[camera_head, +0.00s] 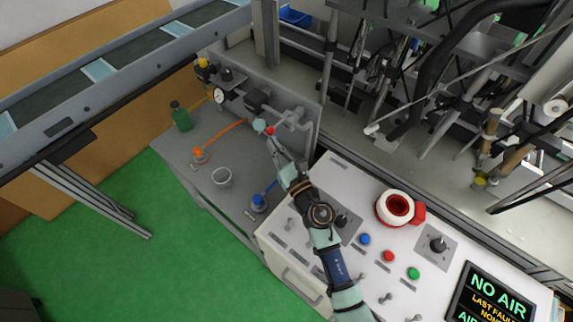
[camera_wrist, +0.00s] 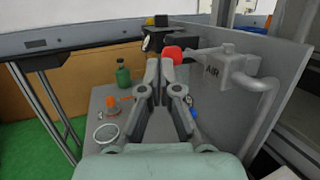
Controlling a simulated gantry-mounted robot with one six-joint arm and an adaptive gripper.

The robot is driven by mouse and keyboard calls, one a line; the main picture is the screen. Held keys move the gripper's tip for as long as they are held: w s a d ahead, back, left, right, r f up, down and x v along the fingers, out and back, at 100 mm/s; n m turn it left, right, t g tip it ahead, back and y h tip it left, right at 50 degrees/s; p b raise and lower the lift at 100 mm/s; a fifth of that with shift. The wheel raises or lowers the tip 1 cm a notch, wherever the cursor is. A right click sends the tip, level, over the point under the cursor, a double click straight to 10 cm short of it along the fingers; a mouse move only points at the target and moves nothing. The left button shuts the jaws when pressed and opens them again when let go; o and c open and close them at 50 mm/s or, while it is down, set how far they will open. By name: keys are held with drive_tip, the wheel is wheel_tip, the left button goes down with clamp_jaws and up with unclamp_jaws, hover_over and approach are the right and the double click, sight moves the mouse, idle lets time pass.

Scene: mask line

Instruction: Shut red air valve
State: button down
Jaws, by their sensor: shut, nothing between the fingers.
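The red air valve handle (camera_head: 270,131) shows as a small red spot near the pipework on the grey panel. In the wrist view the red handle (camera_wrist: 172,54) is a rounded red shape just behind and right of the fingertips. My gripper (camera_head: 271,140) reaches up to the valve, and in the wrist view my gripper (camera_wrist: 158,64) is shut and empty. The fingertips overlap the handle's left side in that view; I cannot tell whether they touch it. A grey pipe block marked AIR (camera_wrist: 222,62) sits right of the handle. The valve's body is mostly hidden.
The grey bench holds a green bottle (camera_head: 181,117), an orange fitting with a hose (camera_head: 200,155), a cup (camera_head: 222,177) and a blue fitting (camera_head: 258,202). The control panel has a red-and-white ring (camera_head: 396,208) and a screen (camera_head: 490,297) reading NO AIR. Machinery fills the upper right.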

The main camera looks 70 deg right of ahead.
drive_tip(key=w+a+b+v, duration=0.1)
drive_tip(key=a+v, duration=0.1)
drive_tip(key=v, duration=1)
drive_tip(key=shift+w+a+f, duration=0.15)
drive_tip(key=shift+w+a, duration=0.1)
drive_tip(key=shift+a, duration=0.1)
